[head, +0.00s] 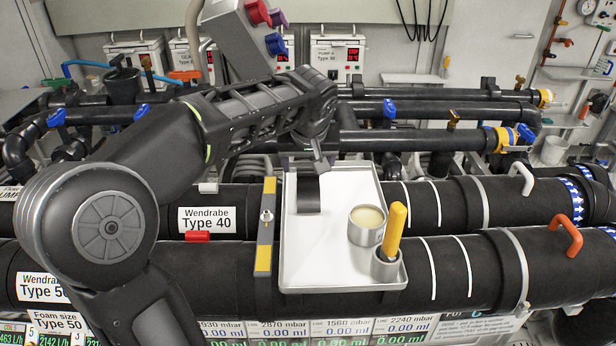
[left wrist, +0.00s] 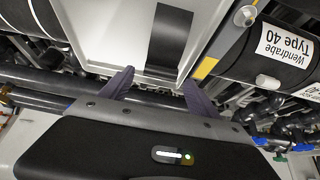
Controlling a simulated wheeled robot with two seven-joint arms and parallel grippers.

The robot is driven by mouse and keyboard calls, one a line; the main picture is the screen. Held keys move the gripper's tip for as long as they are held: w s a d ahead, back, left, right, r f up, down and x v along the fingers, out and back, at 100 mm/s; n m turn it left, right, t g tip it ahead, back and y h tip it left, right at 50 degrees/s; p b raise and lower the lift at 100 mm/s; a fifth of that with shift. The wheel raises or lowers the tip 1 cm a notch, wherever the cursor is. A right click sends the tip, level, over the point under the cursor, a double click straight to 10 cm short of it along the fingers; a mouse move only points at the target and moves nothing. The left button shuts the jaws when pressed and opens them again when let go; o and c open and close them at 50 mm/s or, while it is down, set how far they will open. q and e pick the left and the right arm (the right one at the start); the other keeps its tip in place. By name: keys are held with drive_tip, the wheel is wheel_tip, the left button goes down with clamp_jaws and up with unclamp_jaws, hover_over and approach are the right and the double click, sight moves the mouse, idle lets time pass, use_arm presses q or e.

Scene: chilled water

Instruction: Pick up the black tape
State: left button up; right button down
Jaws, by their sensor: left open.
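The black tape (head: 309,196) shows as a flat dark strip on the left part of a white tray (head: 330,260). In the left wrist view the black tape (left wrist: 172,32) lies ahead of the fingers, on the tray's pale surface (left wrist: 110,30). My left gripper (head: 318,163) is at the tray's back edge, close to the tape's far end. The tape's near end lies roughly in line with the gap. Whether the fingers touch the tray is unclear. My right gripper does not show.
A round tin (head: 366,225) and a yellow-handled tool (head: 394,230) in a small cup (head: 385,265) stand on the tray's right side. Thick black pipes (head: 460,261) run beneath and around the tray.

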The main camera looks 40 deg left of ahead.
sight(308, 168)
use_arm(q)
drive_tip(key=shift+f, duration=0.1)
drive_tip(key=shift+w+a+f+p, duration=0.1)
drive_tip(key=shift+f+p, duration=0.2)
drive_tip(key=p+x, duration=0.1)
drive_tip(key=x, duration=0.2)
drive_tip(key=shift+f, duration=0.35)
drive_tip(key=shift+w+a+f, duration=0.1)
drive_tip(key=shift+w+f, duration=0.1)
drive_tip(key=shift+f, duration=0.15)
drive_tip(key=shift+c, duration=0.5)
drive_tip(key=c, duration=1.3)
drive_tip(key=shift+r, duration=0.1)
